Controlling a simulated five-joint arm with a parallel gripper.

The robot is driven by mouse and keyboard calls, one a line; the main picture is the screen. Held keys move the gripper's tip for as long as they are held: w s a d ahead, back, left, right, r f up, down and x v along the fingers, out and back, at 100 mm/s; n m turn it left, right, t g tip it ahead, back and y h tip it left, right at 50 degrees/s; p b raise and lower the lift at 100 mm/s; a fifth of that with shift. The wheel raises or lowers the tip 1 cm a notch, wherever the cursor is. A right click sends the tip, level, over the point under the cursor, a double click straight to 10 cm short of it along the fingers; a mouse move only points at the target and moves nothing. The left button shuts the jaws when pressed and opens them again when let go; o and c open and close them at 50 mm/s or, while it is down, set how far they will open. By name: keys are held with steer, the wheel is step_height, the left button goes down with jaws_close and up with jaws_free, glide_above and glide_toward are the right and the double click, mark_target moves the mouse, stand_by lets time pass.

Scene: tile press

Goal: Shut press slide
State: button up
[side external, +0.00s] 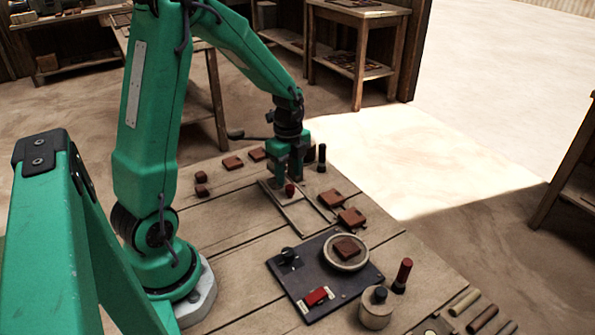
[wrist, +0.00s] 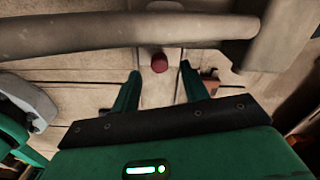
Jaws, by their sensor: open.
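The press slide appears to be the pale flat frame with rails (side external: 296,214) on the wooden table. A small red knob (side external: 290,189) stands at its far left end, and the knob shows in the wrist view (wrist: 159,63). My gripper (side external: 290,179) points down over that end, its two green fingers apart. In the wrist view the knob lies in the gap between the fingertips (wrist: 159,72), slightly beyond them, with no visible contact. My gripper hides part of the slide's far end, so how far the slide is open is unclear.
Brown tiles (side external: 331,198) lie right of the frame, others behind it. A dark post (side external: 321,158) stands close right of my gripper. In front are a dark panel (side external: 312,268) with dial, red switch and round dish, a pale jar (side external: 376,309) and a red-topped post (side external: 403,273).

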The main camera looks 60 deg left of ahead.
steer(key=shift+r, duration=2.2)
steer(key=s+d+r+n+t, duration=0.5)
steer(key=s+d+r+n, duration=0.7)
steer(key=n, duration=0.3)
steer(key=shift+s+d+r+t, duration=0.3)
steer(key=shift+d+r, duration=0.35)
steer(key=shift+d, duration=0.05)
